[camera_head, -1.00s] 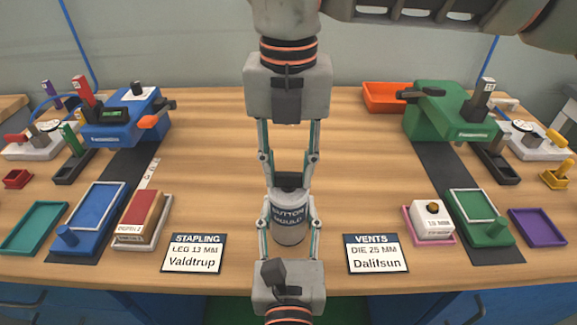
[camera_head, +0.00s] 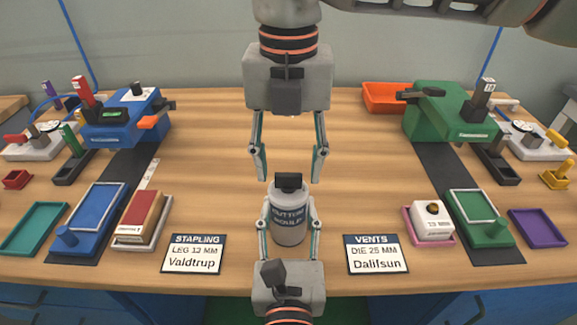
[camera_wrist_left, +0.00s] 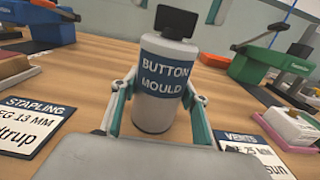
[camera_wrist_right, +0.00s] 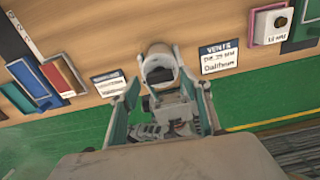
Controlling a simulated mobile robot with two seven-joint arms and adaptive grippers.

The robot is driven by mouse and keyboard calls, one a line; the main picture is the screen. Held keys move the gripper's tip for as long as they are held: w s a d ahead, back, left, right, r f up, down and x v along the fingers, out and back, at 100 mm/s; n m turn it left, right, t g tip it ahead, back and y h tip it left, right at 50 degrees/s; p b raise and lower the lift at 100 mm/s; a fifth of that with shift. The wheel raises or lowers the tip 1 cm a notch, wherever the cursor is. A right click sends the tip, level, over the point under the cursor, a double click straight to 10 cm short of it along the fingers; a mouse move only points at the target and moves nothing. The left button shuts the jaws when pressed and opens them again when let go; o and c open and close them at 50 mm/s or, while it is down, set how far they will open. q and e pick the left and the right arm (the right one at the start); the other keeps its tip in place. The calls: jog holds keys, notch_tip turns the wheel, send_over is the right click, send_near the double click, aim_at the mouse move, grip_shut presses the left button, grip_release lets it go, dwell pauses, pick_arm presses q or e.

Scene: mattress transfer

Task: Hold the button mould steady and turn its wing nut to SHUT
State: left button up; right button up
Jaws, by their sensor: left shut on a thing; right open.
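The button mould (camera_head: 289,222) is a grey cylinder with a dark blue label, upright near the front middle of the table. It also shows in the left wrist view (camera_wrist_left: 163,100). Its dark wing nut (camera_head: 288,182) sits on top, broad face toward the front; I cannot read any SHUT mark. My left gripper (camera_head: 289,208) is shut on the mould's sides from the front. My right gripper (camera_head: 289,178) is open above the mould, its fingers spread either side of the wing nut and apart from it. The right wrist view shows the mould top (camera_wrist_right: 160,66) between the fingers.
Stapling sign (camera_head: 193,254) and vents sign (camera_head: 376,254) flank the mould. A blue press (camera_head: 118,125) and red block (camera_head: 141,216) stand left; a green press (camera_head: 440,115), orange tray (camera_head: 385,97) and white box (camera_head: 432,222) stand right. The wood around the mould is clear.

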aim_at(288, 175)
pick_arm(q)
jog(key=shift+r, duration=0.15)
pick_arm(e)
notch_tip(288, 175, up, 11)
dwell(0.4)
pick_arm(q)
jog(key=o, duration=1.8)
jog(key=shift+c, duration=0.2)
jog(key=shift+s, duration=0.1)
